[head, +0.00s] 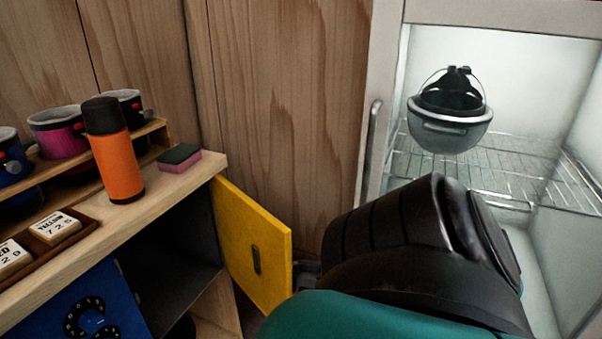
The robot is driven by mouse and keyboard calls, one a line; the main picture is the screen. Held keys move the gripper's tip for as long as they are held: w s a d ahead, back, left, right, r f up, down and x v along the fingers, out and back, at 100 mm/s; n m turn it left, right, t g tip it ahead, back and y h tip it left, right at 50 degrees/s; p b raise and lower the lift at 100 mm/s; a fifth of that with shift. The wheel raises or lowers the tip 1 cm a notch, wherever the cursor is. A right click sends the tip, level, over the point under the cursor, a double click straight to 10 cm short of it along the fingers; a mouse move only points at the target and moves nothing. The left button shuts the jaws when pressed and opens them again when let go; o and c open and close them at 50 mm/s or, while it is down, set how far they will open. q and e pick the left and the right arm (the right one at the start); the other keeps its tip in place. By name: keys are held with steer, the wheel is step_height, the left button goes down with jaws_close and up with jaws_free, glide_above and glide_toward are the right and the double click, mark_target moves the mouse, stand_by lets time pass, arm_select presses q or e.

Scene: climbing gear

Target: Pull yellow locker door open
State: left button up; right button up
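The yellow locker door (252,245) stands swung out from the wooden locker unit, with a dark handle (256,260) on the face I see. The dark compartment (178,262) beside it is exposed. My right arm comes in from the lower right. A small part of what looks like my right gripper (306,269) shows at the door's outer edge. The rest is hidden behind the arm and the door, so I cannot see whether its fingers are open or touch the door. My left gripper is out of view.
A blue door (80,308) with a dial is at lower left. An orange bottle (118,168), a sponge (179,158) and a tray of labelled blocks (75,242) stand on the counter (165,205). A lit cabinet (384,110) with a helmet (450,125) is at right.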

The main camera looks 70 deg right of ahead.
steer(key=shift+o, duration=0.5)
steer(key=s+d, duration=0.1)
steer(key=s, duration=0.6)
steer(key=shift+s, duration=0.3)
